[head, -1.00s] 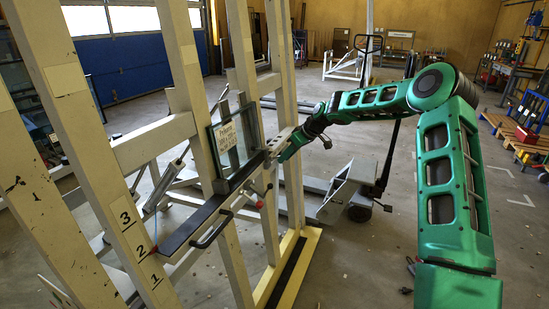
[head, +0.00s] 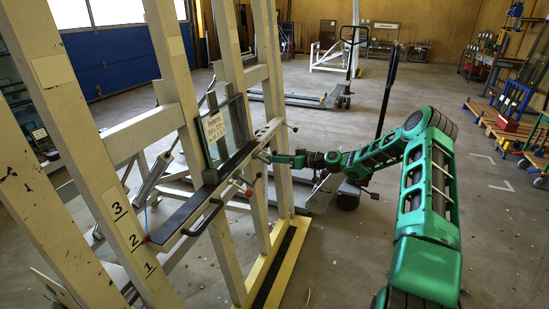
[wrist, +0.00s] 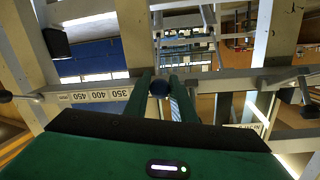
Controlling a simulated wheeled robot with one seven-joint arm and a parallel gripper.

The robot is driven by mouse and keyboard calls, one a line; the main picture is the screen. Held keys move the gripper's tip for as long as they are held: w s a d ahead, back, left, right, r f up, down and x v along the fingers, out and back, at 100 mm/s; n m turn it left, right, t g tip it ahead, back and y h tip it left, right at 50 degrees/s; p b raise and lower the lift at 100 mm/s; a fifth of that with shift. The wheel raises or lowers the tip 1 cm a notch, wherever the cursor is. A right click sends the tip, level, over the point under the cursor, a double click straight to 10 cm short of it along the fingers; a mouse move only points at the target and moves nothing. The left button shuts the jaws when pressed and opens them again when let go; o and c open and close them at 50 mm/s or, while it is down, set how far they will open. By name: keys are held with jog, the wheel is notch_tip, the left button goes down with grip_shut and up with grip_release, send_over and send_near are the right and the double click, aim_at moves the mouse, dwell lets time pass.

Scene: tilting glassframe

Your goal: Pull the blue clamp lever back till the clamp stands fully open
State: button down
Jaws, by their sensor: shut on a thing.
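My gripper (head: 266,156) reaches in from the right to the upright frame, beside the lower right of the glass pane (head: 236,122). In the wrist view its two green fingers (wrist: 163,100) point away from me, shut on the blue clamp lever (wrist: 176,108), of which a narrow blue strip shows between them. A round dark-grey knob (wrist: 158,88) shows there too. In the head view the lever is too small and too covered by the gripper to make out, so the clamp's angle cannot be told.
A pallet truck (head: 350,192) stands behind my arm.

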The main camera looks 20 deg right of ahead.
jog(key=shift+w+f+t+y, duration=0.2)
jog(key=shift+f+t+y, duration=0.2)
jog(key=shift+f+t, duration=0.15)
jog(key=c, duration=1.5)
grip_release()
jog(key=shift+f, duration=0.1)
jog(key=shift+s, duration=0.1)
